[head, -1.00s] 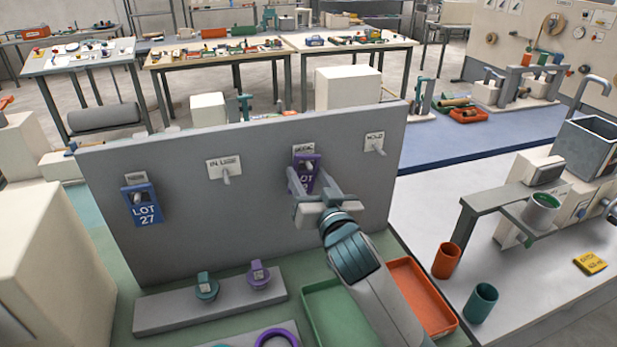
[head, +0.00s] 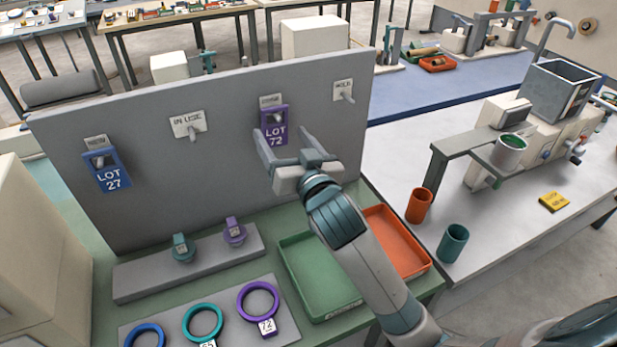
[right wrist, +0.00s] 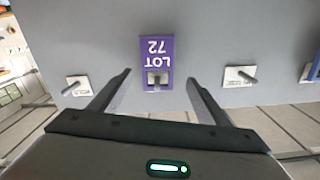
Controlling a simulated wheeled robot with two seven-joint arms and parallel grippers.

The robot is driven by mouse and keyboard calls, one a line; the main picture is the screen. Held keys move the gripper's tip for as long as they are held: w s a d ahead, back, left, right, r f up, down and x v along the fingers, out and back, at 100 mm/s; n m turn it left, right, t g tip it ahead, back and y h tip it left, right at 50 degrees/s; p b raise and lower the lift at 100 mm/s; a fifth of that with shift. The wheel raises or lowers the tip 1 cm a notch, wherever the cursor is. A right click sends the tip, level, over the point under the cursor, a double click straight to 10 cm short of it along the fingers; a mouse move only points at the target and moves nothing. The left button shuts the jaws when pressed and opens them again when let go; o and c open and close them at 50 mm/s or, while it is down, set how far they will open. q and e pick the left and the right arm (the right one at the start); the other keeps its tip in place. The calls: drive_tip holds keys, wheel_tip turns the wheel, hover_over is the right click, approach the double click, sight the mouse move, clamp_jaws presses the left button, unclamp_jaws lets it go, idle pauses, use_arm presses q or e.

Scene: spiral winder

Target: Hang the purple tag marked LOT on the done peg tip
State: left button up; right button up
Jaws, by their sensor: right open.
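The purple tag marked LOT 72 (head: 274,126) hangs on a peg of the grey upright board (head: 230,175), between the IN USE and HOLD pegs. The small label (head: 270,101) above it is too small to read surely. In the right wrist view the tag (right wrist: 157,50) appears upside down, with the peg tip (right wrist: 155,79) showing through its slot. My right gripper (head: 286,140) is open and empty in front of the tag, its fingers on either side and apart from it. My left gripper is not in view.
A blue LOT 27 tag (head: 109,172) hangs on the far left peg. The IN USE peg (head: 193,134) and HOLD peg (head: 348,96) are bare. Below stand a grey ledge (head: 150,281), a green tray (head: 315,306) and an orange tray (head: 420,268), near my right arm.

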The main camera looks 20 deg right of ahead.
drive_tip(key=s+p, duration=0.7)
drive_tip(key=s, duration=0.6)
drive_tip(key=shift+s+d, duration=0.25)
drive_tip(key=shift+s, duration=0.1)
idle(0.4)
